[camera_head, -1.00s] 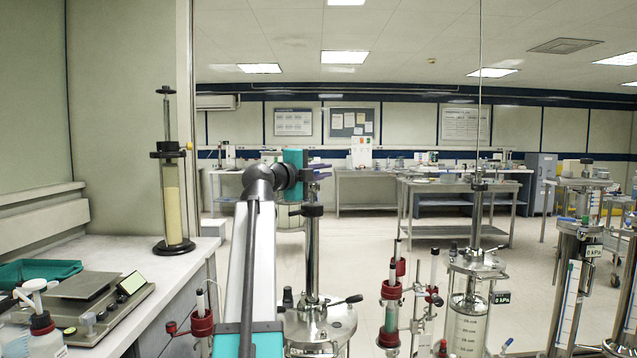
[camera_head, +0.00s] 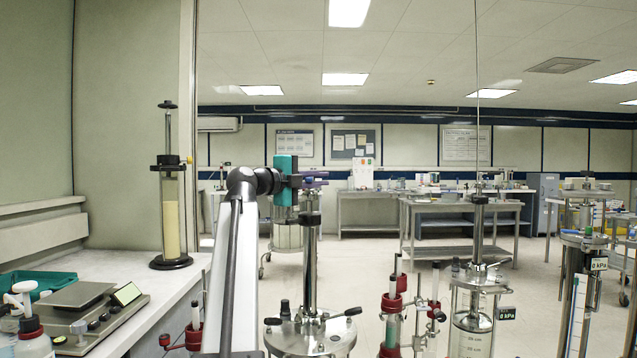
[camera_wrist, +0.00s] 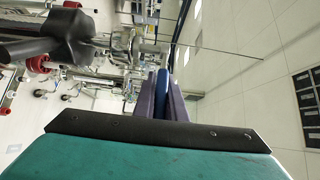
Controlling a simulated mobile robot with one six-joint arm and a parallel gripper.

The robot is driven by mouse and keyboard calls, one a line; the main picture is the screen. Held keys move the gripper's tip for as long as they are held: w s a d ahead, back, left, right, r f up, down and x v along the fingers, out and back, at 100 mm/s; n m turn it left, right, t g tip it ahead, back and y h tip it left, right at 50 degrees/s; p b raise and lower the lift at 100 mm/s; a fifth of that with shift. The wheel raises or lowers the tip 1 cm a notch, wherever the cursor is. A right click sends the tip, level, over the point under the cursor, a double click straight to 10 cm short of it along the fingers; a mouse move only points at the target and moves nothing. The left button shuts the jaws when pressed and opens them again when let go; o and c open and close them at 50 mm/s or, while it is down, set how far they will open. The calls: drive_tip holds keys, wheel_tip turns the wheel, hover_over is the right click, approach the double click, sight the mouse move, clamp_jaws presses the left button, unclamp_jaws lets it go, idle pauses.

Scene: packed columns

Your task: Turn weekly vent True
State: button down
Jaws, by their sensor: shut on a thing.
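My gripper (camera_head: 316,178), with purple fingers on a teal body, is level with the upper rod of the nearest column (camera_head: 310,265). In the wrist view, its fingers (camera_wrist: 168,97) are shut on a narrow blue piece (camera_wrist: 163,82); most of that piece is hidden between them. The nearest column has a steel lid (camera_head: 308,337) with a dark upright knob and black side handles, below the gripper. No label that I can read marks a weekly vent, so I cannot tell whether the blue piece is part of it.
A clear column (camera_head: 474,300) with a 0 kPa display stands to the right, beside red-clamped tubes (camera_head: 392,310). Another column (camera_head: 578,270) is farther right. At left, a bench holds a balance (camera_head: 80,310), bottles and a yellow-filled column (camera_head: 171,215). Tables stand behind across open floor.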

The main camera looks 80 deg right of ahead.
drive_tip(key=shift+s, duration=0.2)
drive_tip(key=c, duration=1.8)
unclamp_jaws()
drive_tip(key=shift+w, duration=0.1)
drive_tip(key=v, duration=1.3)
drive_tip(key=shift+w+a, duration=0.2)
drive_tip(key=shift+a, duration=0.1)
